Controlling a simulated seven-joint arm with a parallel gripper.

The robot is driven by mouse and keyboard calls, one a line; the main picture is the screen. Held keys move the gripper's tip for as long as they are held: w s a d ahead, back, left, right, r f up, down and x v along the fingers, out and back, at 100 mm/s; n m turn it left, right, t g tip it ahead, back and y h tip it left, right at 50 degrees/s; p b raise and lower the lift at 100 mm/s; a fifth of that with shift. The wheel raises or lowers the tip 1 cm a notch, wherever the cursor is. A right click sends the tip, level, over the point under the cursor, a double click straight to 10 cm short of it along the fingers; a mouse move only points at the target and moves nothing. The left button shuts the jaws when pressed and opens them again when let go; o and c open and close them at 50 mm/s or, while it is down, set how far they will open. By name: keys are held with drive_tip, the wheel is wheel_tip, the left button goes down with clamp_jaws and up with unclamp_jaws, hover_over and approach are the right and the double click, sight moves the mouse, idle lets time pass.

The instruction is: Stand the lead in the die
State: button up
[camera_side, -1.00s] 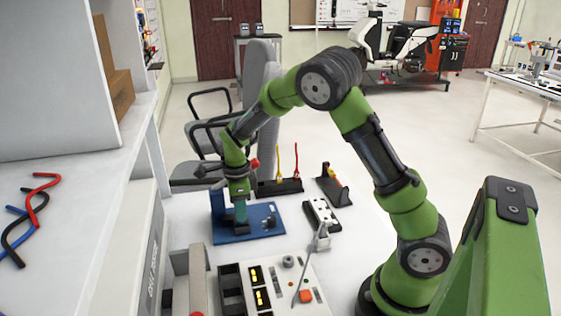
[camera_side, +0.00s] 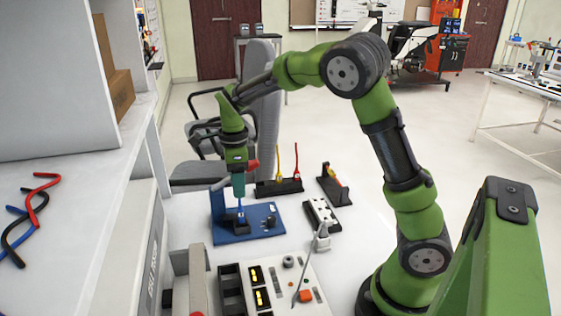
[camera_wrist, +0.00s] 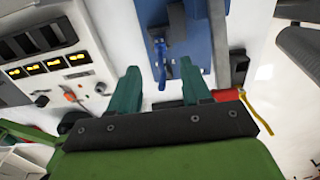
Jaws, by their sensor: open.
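The blue lead (camera_side: 241,213) stands about upright on the blue die fixture (camera_side: 262,228), directly below my gripper. My gripper (camera_side: 239,191) points down over it with its jaws open, and the fingertips are close to the lead's top. In the wrist view the two teal fingers of my gripper (camera_wrist: 162,88) are spread apart. The blue die fixture (camera_wrist: 209,62) lies beyond them there, with slim blue shapes between the fingers. How deep the lead's lower end sits in the die cannot be told.
A black rack (camera_side: 277,189) holds a yellow and a red lead behind the fixture. A white socket block (camera_side: 321,213) and a black holder (camera_side: 334,190) stand to its right. A control panel (camera_side: 283,284) is in front. Loose cables (camera_side: 38,203) lie on the left bench.

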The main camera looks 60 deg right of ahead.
wheel_tip(320, 180, up, 8)
drive_tip(key=shift+r, duration=0.2)
idle(0.3)
drive_tip(key=s+a+r+n+t+y, duration=0.1)
drive_tip(key=s+a+n+t, duration=0.2)
drive_tip(key=s+n, duration=0.6)
drive_tip(key=s+a+r+n+t+y, duration=0.1)
drive_tip(key=s+a+n+t, duration=0.3)
drive_tip(key=s+n, duration=0.6)
drive_tip(key=n, duration=0.4)
drive_tip(key=shift+a, duration=0.25)
